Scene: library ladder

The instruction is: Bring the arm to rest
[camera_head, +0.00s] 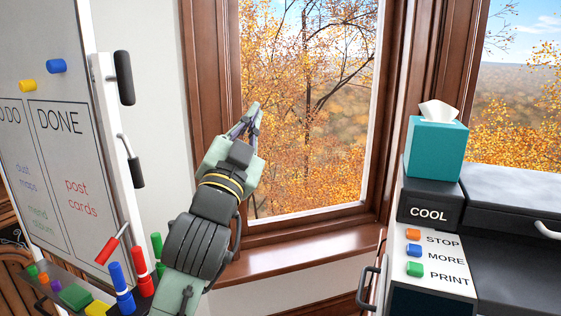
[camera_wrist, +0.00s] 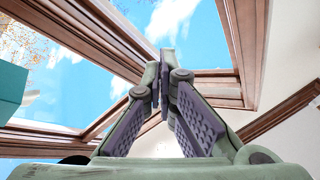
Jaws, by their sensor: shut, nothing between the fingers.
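My gripper (camera_head: 252,112) is raised in front of the window in the head view, pointing up and slightly right. Its fingers come together at the tips, and nothing shows between them. In the wrist view the gripper (camera_wrist: 165,75) also appears shut and empty, with window frame and sky behind it. My arm rises from the bottom of the head view, between the whiteboard and the machine, apart from both.
A whiteboard (camera_head: 60,78) with markers on its tray stands at left. At right, a teal tissue box (camera_head: 435,150) sits on a dark machine with STOP, MORE and PRINT buttons (camera_head: 414,251). The window sill (camera_head: 300,252) lies behind my arm.

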